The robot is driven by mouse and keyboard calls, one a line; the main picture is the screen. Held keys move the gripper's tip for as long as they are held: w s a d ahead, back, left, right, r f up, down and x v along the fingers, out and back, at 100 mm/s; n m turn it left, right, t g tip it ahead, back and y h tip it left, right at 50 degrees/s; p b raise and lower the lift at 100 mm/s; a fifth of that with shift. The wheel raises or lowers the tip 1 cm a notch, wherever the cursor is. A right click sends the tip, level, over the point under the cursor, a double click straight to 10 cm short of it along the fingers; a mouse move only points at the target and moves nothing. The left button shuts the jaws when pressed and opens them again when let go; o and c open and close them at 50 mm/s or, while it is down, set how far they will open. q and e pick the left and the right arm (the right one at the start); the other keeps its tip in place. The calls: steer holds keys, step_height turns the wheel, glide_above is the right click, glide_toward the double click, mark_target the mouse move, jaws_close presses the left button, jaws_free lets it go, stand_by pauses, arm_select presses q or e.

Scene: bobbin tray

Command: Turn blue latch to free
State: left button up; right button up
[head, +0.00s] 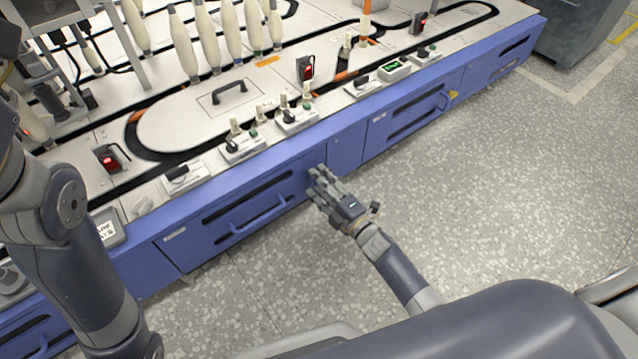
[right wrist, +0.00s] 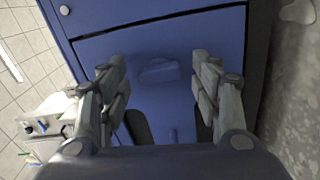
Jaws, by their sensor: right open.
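A raised blue piece, which looks like the blue latch (right wrist: 158,72), sits on the blue drawer front in the right wrist view. It shows between my spread fingers, and nothing is gripped. My right gripper (head: 322,183) is open in front of the right end of the near drawer in the head view; the same gripper (right wrist: 159,85) fills the sides of the wrist view. In the head view my fingers cover that part of the front, so the latch is not clearly seen there. I cannot tell whether a finger touches it. My left gripper is not in view.
The near drawer has a blue bar handle (head: 258,213) and dark slots. Another drawer to the right has a handle (head: 415,125) and a yellow piece (head: 452,94) at its end. Bobbins (head: 207,38) and small devices stand on the bench top. The speckled floor (head: 500,200) is clear.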

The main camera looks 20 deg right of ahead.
steer(key=v, duration=1.2)
